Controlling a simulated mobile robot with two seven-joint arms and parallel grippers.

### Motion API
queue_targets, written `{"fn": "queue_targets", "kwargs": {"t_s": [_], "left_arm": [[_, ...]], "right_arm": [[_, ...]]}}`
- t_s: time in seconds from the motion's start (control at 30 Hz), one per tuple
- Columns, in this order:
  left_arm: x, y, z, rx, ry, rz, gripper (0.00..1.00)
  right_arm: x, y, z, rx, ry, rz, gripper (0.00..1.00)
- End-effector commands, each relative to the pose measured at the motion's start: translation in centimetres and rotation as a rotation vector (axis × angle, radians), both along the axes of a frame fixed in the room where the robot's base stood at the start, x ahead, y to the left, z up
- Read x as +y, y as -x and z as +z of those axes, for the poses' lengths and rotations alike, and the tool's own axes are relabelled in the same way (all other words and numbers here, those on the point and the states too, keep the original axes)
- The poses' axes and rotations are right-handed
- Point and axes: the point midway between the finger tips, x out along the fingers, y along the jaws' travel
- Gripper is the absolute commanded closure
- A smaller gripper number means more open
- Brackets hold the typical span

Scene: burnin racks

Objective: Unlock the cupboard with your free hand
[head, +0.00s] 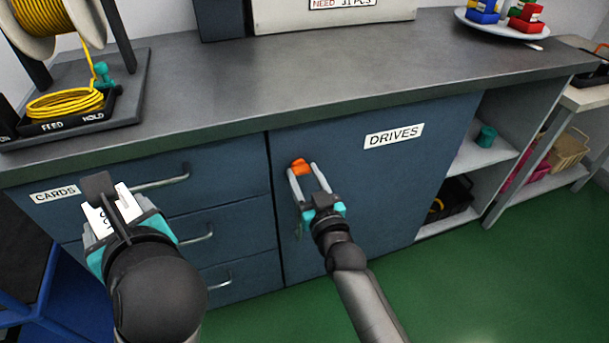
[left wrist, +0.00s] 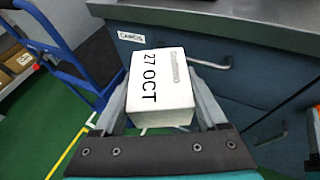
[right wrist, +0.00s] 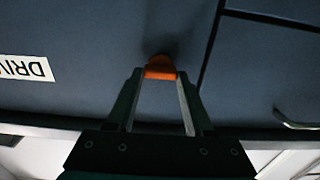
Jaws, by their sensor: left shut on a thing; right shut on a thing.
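The cupboard (head: 400,190) is a dark blue door labelled DRIVES under the grey worktop; it is closed. An orange latch knob (head: 300,166) sits near its upper left edge. My right gripper (head: 304,172) is shut on the orange knob, which also shows between the fingertips in the right wrist view (right wrist: 160,68). My left gripper (left wrist: 162,108) is shut on a white box (left wrist: 160,85) printed 27 OCT, held in front of the drawers. In the head view the box (head: 112,212) is partly hidden by my left gripper.
Drawers labelled CARDS (head: 225,165) with bar handles stand left of the cupboard. Open shelves (head: 485,155) are to its right. A yellow cable spool stand (head: 128,95) and a plate of coloured parts (head: 490,27) are on the worktop (head: 300,80). A blue trolley (left wrist: 60,45) stands left.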

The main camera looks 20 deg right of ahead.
Motion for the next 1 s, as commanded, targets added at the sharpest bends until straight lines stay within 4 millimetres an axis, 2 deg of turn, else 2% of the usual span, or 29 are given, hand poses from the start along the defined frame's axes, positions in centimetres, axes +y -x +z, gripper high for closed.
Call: {"fn": "queue_targets", "kwargs": {"t_s": [0.47,1.0], "left_arm": [[0.0,0.0,0.7,-0.001,0.000,0.000,0.79],[0.0,0.0,2.9,-0.001,0.000,0.000,0.79]], "right_arm": [[0.0,0.0,0.1,0.003,-0.077,0.000,1.00],[-0.2,0.0,0.0,0.019,-0.535,0.001,1.00]]}}
